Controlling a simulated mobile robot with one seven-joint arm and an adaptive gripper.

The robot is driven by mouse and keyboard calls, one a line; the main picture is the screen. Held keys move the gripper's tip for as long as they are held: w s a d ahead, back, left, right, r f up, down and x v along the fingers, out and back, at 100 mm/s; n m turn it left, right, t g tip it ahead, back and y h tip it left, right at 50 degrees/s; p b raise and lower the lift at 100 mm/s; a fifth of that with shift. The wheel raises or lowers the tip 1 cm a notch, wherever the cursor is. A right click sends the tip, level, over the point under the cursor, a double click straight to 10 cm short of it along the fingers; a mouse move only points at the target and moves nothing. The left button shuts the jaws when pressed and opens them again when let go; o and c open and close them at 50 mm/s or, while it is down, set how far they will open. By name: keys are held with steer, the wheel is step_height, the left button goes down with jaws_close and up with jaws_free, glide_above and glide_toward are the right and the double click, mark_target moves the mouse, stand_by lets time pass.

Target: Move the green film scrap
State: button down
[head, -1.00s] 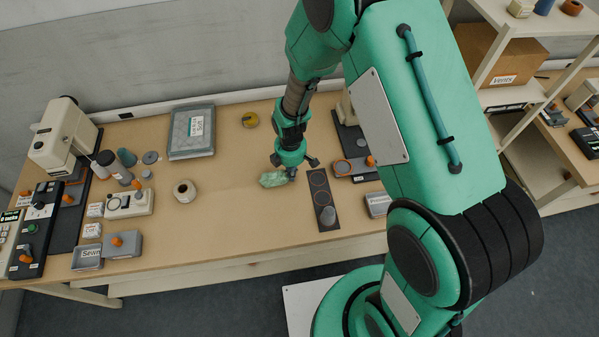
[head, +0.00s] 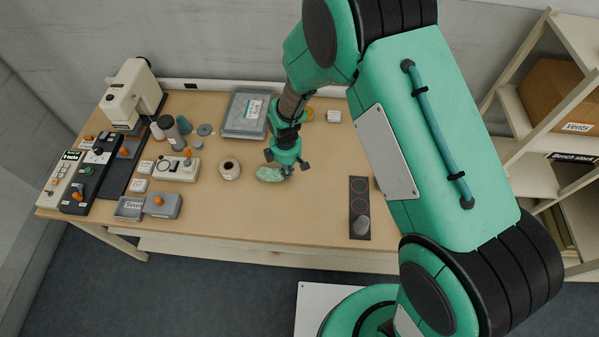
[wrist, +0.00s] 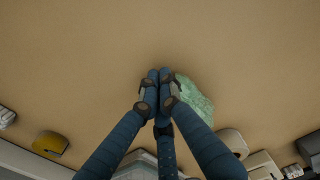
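The green film scrap (head: 270,174) is a crumpled, pale green, translucent piece over the middle of the table, right of the wadding roll. My gripper (head: 287,172) points down at the scrap's right end. In the wrist view the fingers of my gripper (wrist: 160,76) are together, with the scrap (wrist: 196,102) sticking out to their right, partly hidden behind a finger. The fingers look shut on its edge. I cannot tell whether the scrap is clear of the tabletop.
The wadding roll (head: 229,169) stands close left of the scrap. A grey lidded tray (head: 246,115) lies behind it. A dark panel with ring marks (head: 359,207) lies to the right. Grey boxes (head: 160,205) and machines crowd the left. The table (head: 270,215) is bare in front.

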stand_by(0.5)
steer(key=shift+d, duration=0.5)
steer(key=d, duration=0.3)
steer(key=shift+d, duration=0.1)
step_height(320, 180, up, 10)
steer(key=p, duration=0.1)
steer(key=shift+p, duration=0.35)
